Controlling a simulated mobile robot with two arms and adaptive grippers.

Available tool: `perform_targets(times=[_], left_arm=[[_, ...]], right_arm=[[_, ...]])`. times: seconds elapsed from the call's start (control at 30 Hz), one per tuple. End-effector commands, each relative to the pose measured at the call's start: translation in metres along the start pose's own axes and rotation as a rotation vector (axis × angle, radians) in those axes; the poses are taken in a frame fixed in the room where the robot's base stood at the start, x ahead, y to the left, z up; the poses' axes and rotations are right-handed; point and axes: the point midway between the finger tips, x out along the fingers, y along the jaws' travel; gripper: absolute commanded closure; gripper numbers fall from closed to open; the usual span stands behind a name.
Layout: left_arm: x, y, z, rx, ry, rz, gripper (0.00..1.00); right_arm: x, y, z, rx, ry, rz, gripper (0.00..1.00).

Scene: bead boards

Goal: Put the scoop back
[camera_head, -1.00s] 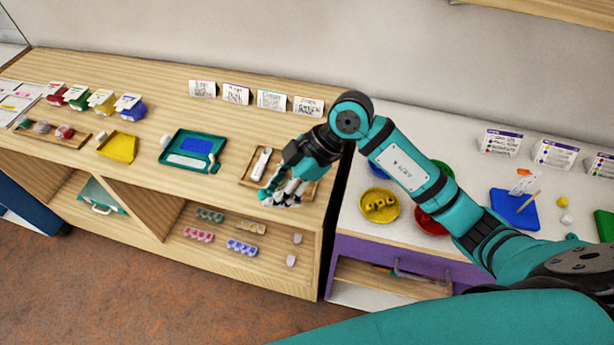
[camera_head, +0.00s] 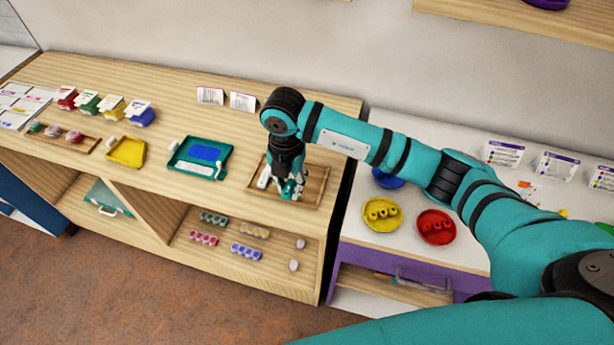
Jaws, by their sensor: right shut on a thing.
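My right gripper (camera_head: 291,190) points down over a wooden tray (camera_head: 312,199) at the right end of the wooden counter. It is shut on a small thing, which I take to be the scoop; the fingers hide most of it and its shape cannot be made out. A white elongated item (camera_head: 264,177) lies in the tray's left part, just beside the gripper. Whether the held thing touches the tray floor cannot be told. My left gripper is not in view.
Left of the tray are a teal tray (camera_head: 176,163) with a blue panel and a yellow tray (camera_head: 126,152). Standing cards (camera_head: 210,96) are at the back. Yellow (camera_head: 369,226) and red (camera_head: 421,240) dishes sit on the white counter right of a gap.

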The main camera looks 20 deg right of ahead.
Motion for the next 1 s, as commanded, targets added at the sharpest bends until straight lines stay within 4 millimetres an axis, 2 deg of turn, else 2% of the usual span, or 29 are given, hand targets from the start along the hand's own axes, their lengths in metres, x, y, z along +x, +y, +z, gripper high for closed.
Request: perform_targets(times=[0.03,0.1,0.4,0.5,0.63,0.97,1.0], left_arm=[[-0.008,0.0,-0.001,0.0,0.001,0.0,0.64],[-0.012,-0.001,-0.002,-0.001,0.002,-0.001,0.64],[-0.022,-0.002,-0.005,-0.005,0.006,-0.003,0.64],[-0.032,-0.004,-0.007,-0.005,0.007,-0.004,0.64],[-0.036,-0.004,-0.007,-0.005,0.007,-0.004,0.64],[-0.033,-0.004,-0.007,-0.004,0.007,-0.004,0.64],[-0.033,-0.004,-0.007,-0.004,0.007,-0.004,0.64]], right_arm=[[-0.002,-0.008,0.009,0.004,0.002,-0.003,0.97],[0.0,-0.015,0.018,0.002,0.002,-0.001,0.97],[0.003,-0.034,0.042,0.004,0.002,-0.002,0.97],[0.022,-0.032,0.038,0.001,0.007,-0.003,0.97],[0.037,-0.032,0.039,0.0,0.004,0.0,0.97],[0.042,-0.031,0.039,0.0,0.002,0.001,0.97],[0.042,-0.031,0.039,0.0,0.002,0.001,0.76]])
